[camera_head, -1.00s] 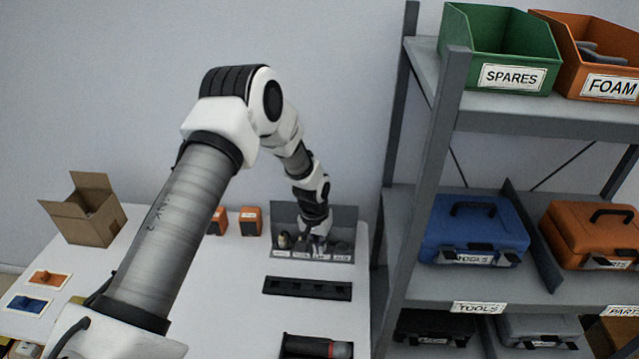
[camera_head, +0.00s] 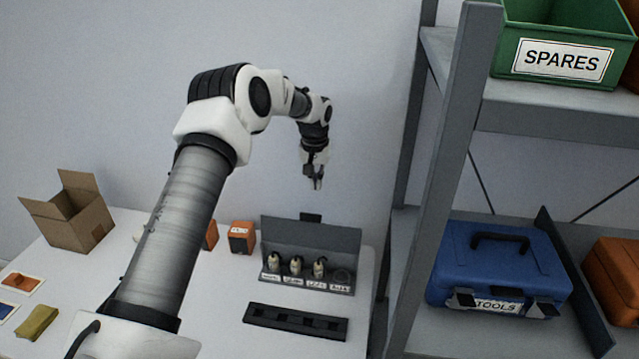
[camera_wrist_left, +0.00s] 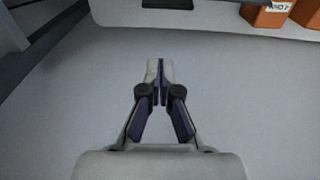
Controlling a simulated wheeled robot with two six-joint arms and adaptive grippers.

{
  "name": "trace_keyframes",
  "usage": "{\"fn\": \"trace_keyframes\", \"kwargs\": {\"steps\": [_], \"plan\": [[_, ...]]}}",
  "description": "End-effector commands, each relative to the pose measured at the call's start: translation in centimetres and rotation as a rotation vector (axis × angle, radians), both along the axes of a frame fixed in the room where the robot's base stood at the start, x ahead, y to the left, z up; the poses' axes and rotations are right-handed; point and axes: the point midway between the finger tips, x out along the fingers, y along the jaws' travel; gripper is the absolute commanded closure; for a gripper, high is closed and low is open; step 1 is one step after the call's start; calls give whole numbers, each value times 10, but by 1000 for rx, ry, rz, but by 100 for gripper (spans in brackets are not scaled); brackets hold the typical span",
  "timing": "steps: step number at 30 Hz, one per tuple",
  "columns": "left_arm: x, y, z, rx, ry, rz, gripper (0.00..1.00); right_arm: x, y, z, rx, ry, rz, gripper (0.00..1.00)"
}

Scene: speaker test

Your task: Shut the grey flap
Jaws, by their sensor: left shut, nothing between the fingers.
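The grey flap (camera_head: 325,237) stands raised at the back of a low grey box on the white table, with a small dark tab on its top edge. In the box's front row are three pale-and-dark pieces (camera_head: 296,265) and a dark round item, behind small labels. My left gripper (camera_head: 317,184) is shut and empty, pointing down in the air above the flap, apart from it. In the left wrist view its fingers (camera_wrist_left: 160,78) are closed together. My right gripper is not in view.
Orange boxes (camera_head: 243,237) stand left of the grey box. A dark slotted bar (camera_head: 295,322) lies in front. An open cardboard box (camera_head: 70,217) is at far left. A grey shelf unit (camera_head: 434,190) with a blue toolbox (camera_head: 495,265) rises close on the right.

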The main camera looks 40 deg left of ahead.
Motion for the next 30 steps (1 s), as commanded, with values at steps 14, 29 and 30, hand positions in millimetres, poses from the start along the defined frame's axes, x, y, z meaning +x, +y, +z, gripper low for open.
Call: {"fn": "trace_keyframes", "kwargs": {"steps": [14, 29, 30], "plan": [[-15, -9, -59, -2, 2, -1, 100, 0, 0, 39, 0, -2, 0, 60], [-28, -16, -62, 0, 0, 0, 100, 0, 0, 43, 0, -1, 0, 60], [-28, -16, -62, 0, -1, 0, 100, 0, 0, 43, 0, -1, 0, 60]]}}
